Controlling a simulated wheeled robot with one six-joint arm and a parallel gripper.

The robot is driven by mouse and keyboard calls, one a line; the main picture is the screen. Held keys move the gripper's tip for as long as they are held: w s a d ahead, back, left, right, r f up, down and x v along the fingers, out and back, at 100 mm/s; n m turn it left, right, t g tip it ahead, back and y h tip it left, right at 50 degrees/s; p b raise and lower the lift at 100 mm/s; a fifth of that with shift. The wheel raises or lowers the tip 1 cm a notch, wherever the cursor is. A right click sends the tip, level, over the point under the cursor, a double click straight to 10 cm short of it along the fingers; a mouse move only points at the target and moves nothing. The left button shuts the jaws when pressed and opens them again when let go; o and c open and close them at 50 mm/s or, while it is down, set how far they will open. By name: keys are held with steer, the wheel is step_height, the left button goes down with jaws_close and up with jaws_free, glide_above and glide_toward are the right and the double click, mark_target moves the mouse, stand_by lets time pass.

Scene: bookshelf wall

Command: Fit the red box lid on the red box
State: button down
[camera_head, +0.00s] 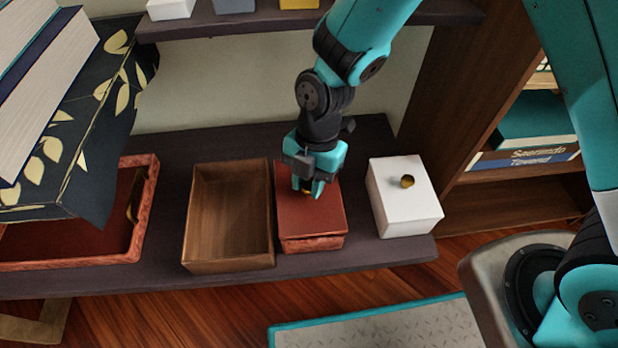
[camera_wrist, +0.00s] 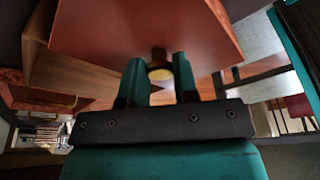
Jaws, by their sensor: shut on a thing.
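The red box lid (camera_head: 312,212) is a flat reddish-brown panel with a brass knob. My gripper (camera_head: 308,190) is shut on the lid's knob from above. The red box (camera_head: 312,243) shows as a rough red strip under the lid's front edge. The lid lies over the box, roughly lined up with it; I cannot tell whether it is fully seated. In the wrist view, my gripper's fingers (camera_wrist: 159,78) are around the brass knob (camera_wrist: 160,73), and the lid's underside or top face (camera_wrist: 140,25) fills the upper part.
An open brown wooden box (camera_head: 228,262) stands left of the red box. A white box (camera_head: 405,215) with a brass knob stands to the right. A red tray (camera_head: 148,200) and a dark leaf-patterned box (camera_head: 85,130) are at the left. A shelf (camera_head: 290,20) runs above.

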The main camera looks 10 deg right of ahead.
steer(key=shift+f+b, duration=0.4)
steer(key=shift+f, duration=0.4)
steer(key=c, duration=0.8)
jaws_free()
steer(key=shift+r, duration=0.1)
steer(key=p+v, duration=0.5)
steer(key=v, duration=0.7)
steer(key=s+d+r+m+t+y, duration=0.1)
steer(key=s+d+r+m, duration=0.4)
steer(key=r+m, duration=0.45)
steer(key=s+d+r+m+t+y, duration=0.1)
steer(key=s+d+r+m+t, duration=0.15)
steer(key=s+r+m, duration=0.7)
step_height(320, 180, up, 30)
steer(key=w+m+p, duration=0.1)
steer(key=m+p, duration=0.1)
steer(key=p, duration=3)
steer(key=shift+r+m+g, duration=0.25)
steer(key=shift+m+g, duration=0.05)
steer(key=shift+g, duration=0.15)
